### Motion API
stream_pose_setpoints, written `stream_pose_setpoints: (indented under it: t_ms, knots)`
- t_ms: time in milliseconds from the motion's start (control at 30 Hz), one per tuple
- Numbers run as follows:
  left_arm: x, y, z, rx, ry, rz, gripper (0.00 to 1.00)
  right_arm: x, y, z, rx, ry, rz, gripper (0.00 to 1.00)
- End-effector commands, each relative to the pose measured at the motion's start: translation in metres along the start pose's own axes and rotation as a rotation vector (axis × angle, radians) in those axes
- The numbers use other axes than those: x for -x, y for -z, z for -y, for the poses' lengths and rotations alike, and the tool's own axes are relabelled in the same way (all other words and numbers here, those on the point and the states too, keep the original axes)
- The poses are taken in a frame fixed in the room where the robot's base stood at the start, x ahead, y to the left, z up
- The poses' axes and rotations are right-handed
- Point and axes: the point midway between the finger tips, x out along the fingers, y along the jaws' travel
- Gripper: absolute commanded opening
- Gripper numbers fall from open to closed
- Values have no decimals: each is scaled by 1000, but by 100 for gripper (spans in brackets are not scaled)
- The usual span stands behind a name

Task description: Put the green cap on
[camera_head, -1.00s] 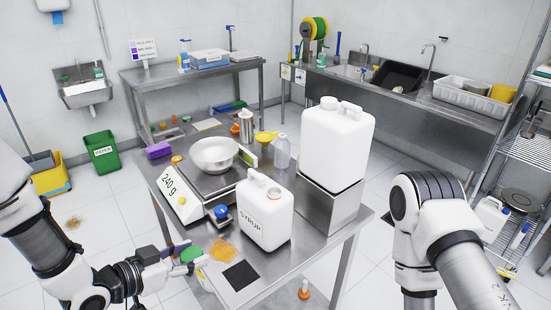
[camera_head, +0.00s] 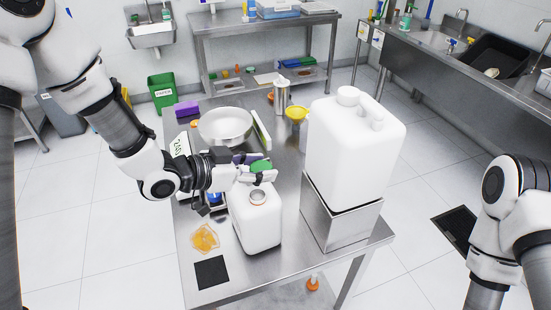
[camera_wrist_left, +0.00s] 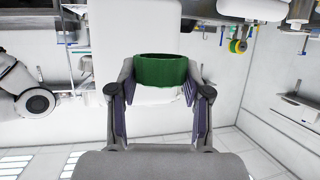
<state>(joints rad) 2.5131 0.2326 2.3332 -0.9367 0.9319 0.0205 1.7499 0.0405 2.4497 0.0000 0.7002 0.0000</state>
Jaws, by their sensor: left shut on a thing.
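My left gripper (camera_head: 258,172) is shut on the green cap (camera_head: 261,166), which sits between the two fingers in the left wrist view (camera_wrist_left: 162,69). It holds the cap just above and behind the open neck (camera_head: 257,197) of the small white jug (camera_head: 256,222), apart from it. The small jug stands upright on the steel table beside a larger white canister (camera_head: 350,150), which has its own white cap. The larger canister stands on a steel block (camera_head: 340,215). My right arm shows at the right edge, but its gripper is out of view.
A steel bowl (camera_head: 226,124) sits on the scale behind my left arm. A yellow funnel (camera_head: 297,114) and a steel pitcher (camera_head: 282,95) stand further back. An orange patch (camera_head: 205,238) and a black square (camera_head: 211,272) lie at the table's front left.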

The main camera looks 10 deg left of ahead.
Motion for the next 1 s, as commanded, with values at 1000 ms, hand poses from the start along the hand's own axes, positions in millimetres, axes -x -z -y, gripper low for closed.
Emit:
stream_pose_setpoints:
  t_ms: [1000]
  knots:
    - [-17, -46, 0, 0, 2, -6, 30, -38, 0, 0, 1, 0, 0, 40]
